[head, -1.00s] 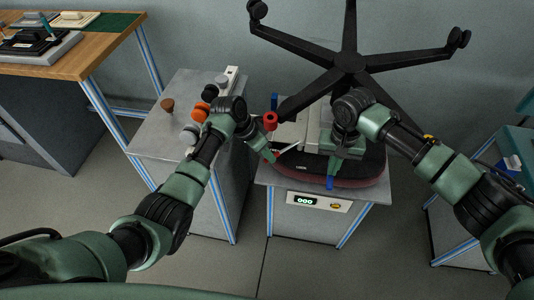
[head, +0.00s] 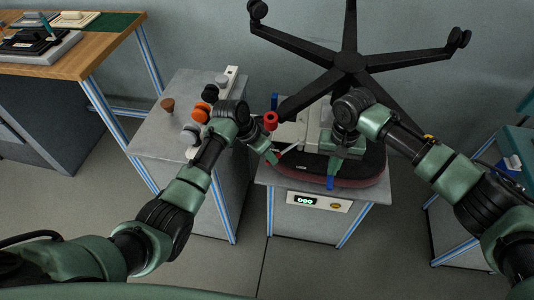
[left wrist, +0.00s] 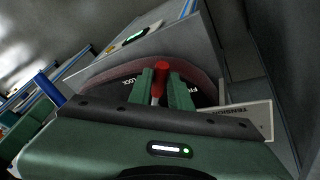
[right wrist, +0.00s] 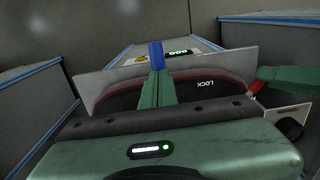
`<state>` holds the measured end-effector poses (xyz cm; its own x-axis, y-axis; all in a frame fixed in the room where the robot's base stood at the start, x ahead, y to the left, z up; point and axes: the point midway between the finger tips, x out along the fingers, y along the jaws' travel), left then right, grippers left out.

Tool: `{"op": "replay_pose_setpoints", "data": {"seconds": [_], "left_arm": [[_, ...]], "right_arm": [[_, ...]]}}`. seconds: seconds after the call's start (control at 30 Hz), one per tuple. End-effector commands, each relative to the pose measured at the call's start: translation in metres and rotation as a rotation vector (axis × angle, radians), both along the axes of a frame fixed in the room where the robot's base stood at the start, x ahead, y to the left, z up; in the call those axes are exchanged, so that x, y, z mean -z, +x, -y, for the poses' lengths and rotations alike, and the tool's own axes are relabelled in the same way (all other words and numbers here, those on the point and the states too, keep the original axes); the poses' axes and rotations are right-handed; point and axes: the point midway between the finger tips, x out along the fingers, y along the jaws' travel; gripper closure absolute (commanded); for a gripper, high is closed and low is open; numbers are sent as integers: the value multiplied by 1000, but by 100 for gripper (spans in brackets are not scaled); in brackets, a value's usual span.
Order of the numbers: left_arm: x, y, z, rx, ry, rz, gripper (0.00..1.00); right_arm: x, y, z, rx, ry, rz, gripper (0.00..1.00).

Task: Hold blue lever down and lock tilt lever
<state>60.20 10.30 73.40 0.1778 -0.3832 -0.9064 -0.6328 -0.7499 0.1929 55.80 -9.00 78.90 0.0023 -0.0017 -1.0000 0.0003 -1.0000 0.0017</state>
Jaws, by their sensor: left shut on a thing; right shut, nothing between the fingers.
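A blue lever (head: 330,183) sticks out at the front of the upturned chair seat (head: 362,176). My right gripper (head: 342,166) is shut and empty, its fingertips right at the blue lever, which also shows in the right wrist view (right wrist: 157,55). I cannot tell how far down the lever is. My left gripper (head: 277,159) is shut on a red-tipped lever (left wrist: 161,67), at the seat's left side. The red tip also shows beside the left fingers in the right wrist view (right wrist: 252,87). A LOCK label (right wrist: 205,84) is on the seat's dark underside.
The chair's black star base (head: 350,63) rises behind the seat. A red knob (head: 270,120) stands left of the mechanism. A grey cabinet (head: 160,145) with several knobs is to the left. The stand under the seat has a green display (head: 304,200).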

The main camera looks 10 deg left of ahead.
Motion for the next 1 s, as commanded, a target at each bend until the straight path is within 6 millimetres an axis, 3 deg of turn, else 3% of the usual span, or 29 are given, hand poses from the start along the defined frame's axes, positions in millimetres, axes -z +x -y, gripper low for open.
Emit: {"op": "replay_pose_setpoints", "data": {"seconds": [0.2,0.57,0.6,0.67,1.0], "left_arm": [[0,-13,18,-141,-5,2,100],[0,-15,21,-176,-5,1,100],[0,-15,21,-176,-5,1,78],[0,-15,20,-175,-5,2,61],[0,-15,19,-176,-4,1,59]], "right_arm": [[3,0,2,2,-3,0,100],[3,0,2,3,-3,0,100],[3,0,2,3,-3,0,100],[3,0,2,3,-3,0,100],[3,0,2,3,-3,-1,100]]}}
